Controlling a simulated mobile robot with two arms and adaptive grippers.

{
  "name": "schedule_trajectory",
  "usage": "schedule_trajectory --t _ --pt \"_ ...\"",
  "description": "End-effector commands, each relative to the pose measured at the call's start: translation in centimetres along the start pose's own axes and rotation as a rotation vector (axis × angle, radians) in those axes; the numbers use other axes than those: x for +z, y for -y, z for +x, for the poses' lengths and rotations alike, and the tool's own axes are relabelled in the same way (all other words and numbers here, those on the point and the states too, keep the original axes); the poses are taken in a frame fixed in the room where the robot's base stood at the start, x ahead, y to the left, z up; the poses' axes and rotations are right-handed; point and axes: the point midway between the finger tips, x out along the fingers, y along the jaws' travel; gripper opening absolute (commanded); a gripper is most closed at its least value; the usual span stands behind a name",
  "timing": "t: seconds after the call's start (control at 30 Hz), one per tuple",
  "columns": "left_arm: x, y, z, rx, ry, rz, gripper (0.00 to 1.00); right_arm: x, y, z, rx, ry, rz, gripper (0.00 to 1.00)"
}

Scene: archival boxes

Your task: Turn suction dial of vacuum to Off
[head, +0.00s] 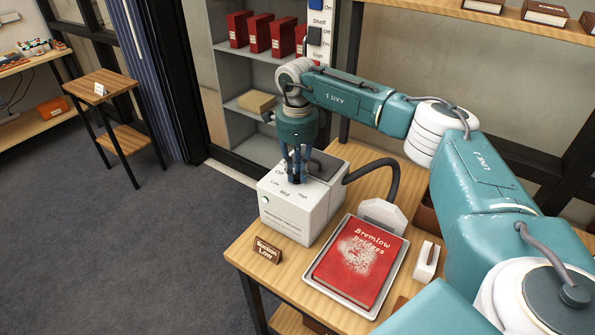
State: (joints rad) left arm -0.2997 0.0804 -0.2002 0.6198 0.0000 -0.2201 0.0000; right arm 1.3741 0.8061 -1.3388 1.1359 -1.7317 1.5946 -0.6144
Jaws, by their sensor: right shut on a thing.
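The vacuum (284,214) is a white box at the back left corner of the wooden table, with a dark grey section on top. Its top carries the labels Off, Low, Mid and High around the suction dial. My right gripper (297,181) points down onto the top among these labels, shut on the dial. Its fingers hide the dial, so I cannot tell where the pointer stands. A small green light shows on the front. A brown sign (267,250) reading "Suction Low" stands in front of the vacuum. My left gripper is out of view.
A black hose (392,169) curves right from the vacuum above a white nozzle (383,214). A dusty red book (357,263) lies in a tray (316,286) in front. A small white item (426,262) stands right of it. Grey shelves (231,122) with red boxes stand behind.

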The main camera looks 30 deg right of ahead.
Motion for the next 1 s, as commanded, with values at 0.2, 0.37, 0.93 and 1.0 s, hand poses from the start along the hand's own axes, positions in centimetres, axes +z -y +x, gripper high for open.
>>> schedule_trajectory --t 0.2,0.37,0.93,1.0 --pt "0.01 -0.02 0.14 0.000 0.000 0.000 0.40 0.20 0.01 -0.04 0.000 0.002 0.188 0.00" --pt "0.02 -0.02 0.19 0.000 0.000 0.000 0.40 0.25 0.06 -0.10 -0.001 0.003 0.315 0.00" --pt "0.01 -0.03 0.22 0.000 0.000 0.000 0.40 0.36 0.15 -0.15 -0.001 0.004 0.544 0.00" --pt "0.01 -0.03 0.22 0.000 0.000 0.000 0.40 0.36 0.16 -0.16 -0.002 0.005 0.549 0.00"
